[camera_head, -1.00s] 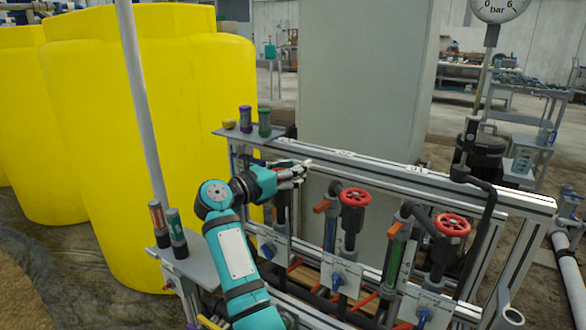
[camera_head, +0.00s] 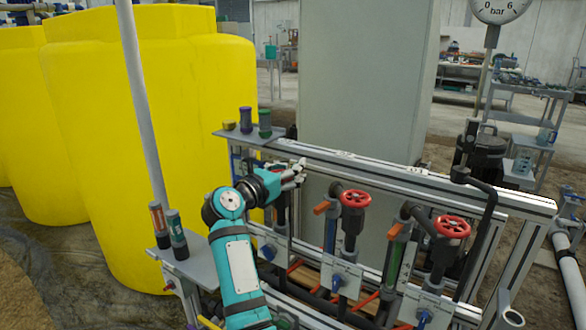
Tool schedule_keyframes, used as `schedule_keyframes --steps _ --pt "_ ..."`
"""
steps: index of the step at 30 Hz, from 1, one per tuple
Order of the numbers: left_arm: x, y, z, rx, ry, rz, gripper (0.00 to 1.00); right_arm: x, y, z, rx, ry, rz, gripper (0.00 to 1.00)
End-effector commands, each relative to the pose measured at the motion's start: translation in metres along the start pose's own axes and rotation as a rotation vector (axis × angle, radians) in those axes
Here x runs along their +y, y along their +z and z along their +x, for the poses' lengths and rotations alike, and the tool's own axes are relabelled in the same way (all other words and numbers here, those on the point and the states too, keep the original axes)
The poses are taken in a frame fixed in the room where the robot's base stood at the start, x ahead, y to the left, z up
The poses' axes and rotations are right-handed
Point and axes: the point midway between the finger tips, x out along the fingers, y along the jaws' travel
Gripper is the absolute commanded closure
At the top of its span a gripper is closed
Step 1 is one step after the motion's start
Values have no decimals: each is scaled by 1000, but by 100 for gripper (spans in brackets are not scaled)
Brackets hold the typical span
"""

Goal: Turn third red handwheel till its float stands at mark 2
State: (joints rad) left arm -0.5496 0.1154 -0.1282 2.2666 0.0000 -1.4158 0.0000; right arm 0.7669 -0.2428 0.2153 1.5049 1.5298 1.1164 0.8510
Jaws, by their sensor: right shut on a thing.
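My right gripper (camera_head: 294,174) is over the left end of the row of red handwheels, shut on the leftmost handwheel, which it and the arm almost wholly hide. A middle red handwheel (camera_head: 355,198) and a right red handwheel (camera_head: 453,226) stand clear on their dark valves. A flow tube (camera_head: 330,232) is left of the middle valve, and another tube (camera_head: 394,258) is left of the right valve. The tube and float by the gripped wheel are hidden behind my arm, so its reading cannot be told. My left gripper is out of view.
A grey rail frame (camera_head: 420,180) runs behind the valves. A shelf (camera_head: 236,134) with bottles is at its left end, and a lower shelf (camera_head: 190,262) holds two small bottles.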

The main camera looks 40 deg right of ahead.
Motion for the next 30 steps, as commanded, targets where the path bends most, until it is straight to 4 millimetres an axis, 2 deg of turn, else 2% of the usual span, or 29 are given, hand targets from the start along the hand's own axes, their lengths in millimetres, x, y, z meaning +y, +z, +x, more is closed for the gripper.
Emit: schedule_keyframes --steps 1,7,8,17,26,30 --pt "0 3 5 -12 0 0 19 1 -5 -2 12 5 1 100" --pt "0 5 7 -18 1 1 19 2 -6 -3 13 4 0 100" --pt "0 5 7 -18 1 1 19 2 -6 -3 13 4 0 71" --pt "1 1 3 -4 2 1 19 1 -4 -1 7 3 0 32" --pt "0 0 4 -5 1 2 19 0 -1 -1 4 2 1 30" --pt "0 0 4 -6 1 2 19 1 13 -1 3 2 4 30"
